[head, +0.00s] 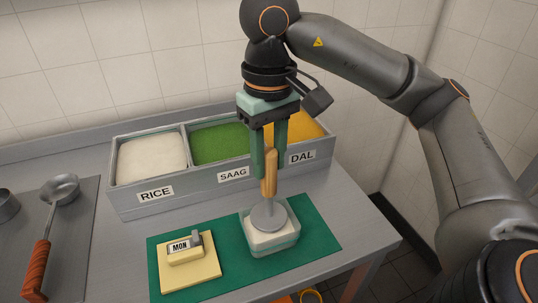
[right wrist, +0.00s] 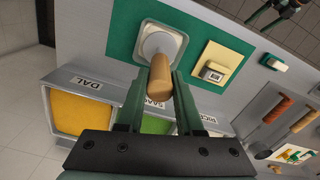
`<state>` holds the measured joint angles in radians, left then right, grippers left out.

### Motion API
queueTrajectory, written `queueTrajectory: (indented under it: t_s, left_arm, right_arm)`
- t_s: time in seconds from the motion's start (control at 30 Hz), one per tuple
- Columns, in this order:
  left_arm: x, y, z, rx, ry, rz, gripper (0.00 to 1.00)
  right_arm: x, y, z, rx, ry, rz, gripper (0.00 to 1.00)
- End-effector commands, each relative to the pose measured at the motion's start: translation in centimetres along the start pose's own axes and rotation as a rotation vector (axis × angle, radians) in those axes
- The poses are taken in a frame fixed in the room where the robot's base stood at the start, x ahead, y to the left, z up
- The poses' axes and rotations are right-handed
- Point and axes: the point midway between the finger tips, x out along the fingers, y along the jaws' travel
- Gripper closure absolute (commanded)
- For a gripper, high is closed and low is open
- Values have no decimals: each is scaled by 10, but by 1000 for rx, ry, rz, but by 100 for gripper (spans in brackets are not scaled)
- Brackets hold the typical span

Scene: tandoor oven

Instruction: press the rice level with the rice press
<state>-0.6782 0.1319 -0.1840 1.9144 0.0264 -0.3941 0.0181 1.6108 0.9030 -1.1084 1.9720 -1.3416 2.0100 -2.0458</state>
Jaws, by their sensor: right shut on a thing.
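The rice press has a round grey plate (head: 268,216) and an upright wooden handle (head: 268,172). My right gripper (head: 270,160) is shut on that handle from above. In the right wrist view the handle (right wrist: 160,78) sits between the green fingers. The plate is down inside the mouth of a small square pale box (head: 272,240) on the green mat (head: 312,232). White rice shows around the plate, but the plate hides the rice under it. My left gripper seems to show partly at the top right of the right wrist view (right wrist: 280,10); its jaws are unclear.
Behind the mat stands a grey holder with bins of rice (head: 150,158), green saag (head: 215,143) and yellow dal (head: 305,126). A yellow block with a MON tag (head: 186,250) is left of the box. A ladle with an orange handle (head: 42,262) lies far left.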

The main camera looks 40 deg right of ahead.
Motion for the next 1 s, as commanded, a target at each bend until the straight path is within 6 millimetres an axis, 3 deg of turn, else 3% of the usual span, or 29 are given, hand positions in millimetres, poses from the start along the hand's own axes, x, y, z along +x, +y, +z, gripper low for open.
queueTrajectory:
  t_s: [0.6, 1.0]
  left_arm:
    - [19, 6, 16, 1, -7, 16, 0]
    - [17, 10, 7, 3, 7, 24, 0]
  right_arm:
    - [34, 0, 0, 0, -1, 0, 100]
    - [33, 0, 0, 0, -2, 1, 100]
